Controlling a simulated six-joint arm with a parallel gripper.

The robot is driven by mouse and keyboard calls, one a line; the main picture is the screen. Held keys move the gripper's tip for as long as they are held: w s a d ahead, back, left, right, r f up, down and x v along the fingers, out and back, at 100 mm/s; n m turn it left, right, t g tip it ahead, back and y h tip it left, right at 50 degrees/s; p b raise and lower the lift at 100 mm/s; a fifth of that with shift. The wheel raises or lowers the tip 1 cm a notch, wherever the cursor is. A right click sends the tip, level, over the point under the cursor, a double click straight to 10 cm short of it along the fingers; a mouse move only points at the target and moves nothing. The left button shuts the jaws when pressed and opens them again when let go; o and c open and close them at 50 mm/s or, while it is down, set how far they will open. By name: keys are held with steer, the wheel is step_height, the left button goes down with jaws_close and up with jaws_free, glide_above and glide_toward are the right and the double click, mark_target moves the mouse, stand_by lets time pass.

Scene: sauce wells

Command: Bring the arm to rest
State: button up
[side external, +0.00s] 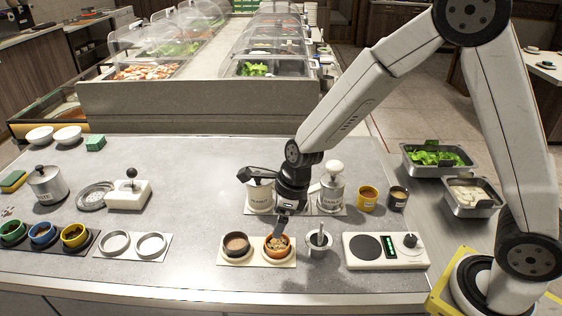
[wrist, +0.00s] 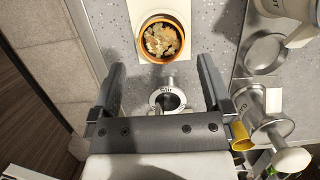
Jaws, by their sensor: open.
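My gripper (side external: 282,222) hangs in the side view just above the right-hand orange bowl (side external: 277,249), which holds a chunky brown mix. In the wrist view my gripper (wrist: 160,75) has its two fingers wide apart with nothing between them. The orange bowl shows there beyond the fingertips (wrist: 163,40), apart from them. A steel cup (side external: 319,244) with a lettered rim stands right of the bowl; it also shows between the fingers in the wrist view (wrist: 169,99).
A brown-filled bowl (side external: 236,245) sits left of the orange one. A scale (side external: 385,250) is at right. The counter's left middle (side external: 190,215) is clear.

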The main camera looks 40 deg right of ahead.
steer(key=s+d+r+n+h, duration=0.1)
steer(key=s+d+n, duration=0.4)
steer(key=n, duration=0.8)
steer(key=s+d+r+n+h, duration=0.1)
steer(key=s+d+r+n, duration=0.2)
steer(key=n, duration=1.1)
steer(key=shift+s+d+r, duration=0.35)
steer(key=shift+s+d, duration=0.8)
steer(key=shift+s, duration=1)
